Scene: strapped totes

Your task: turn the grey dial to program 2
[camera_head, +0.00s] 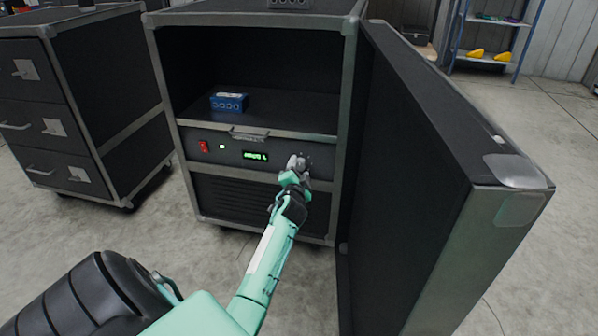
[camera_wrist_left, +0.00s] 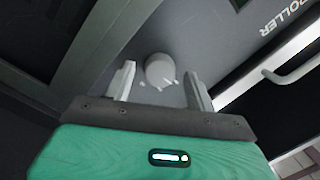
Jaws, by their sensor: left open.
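The grey dial (camera_wrist_left: 160,68) shows in the left wrist view on a dark panel, with small white marks around its lower side. My left gripper (camera_wrist_left: 162,84) is open, with one finger on each side of the dial in that view. I cannot tell whether the fingers touch it. In the head view my left gripper (camera_head: 298,163) is at the right end of the control panel (camera_head: 232,160) and hides the dial. The dial's exact setting is too small to read. My right gripper is out of view.
The cabinet's open door (camera_head: 420,170) stands close on the right. A red switch (camera_head: 203,146) and green display (camera_head: 255,156) are on the panel. A blue box (camera_head: 229,102) sits on the shelf above, behind a handle (camera_head: 249,134). A drawer cabinet (camera_head: 60,110) stands left.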

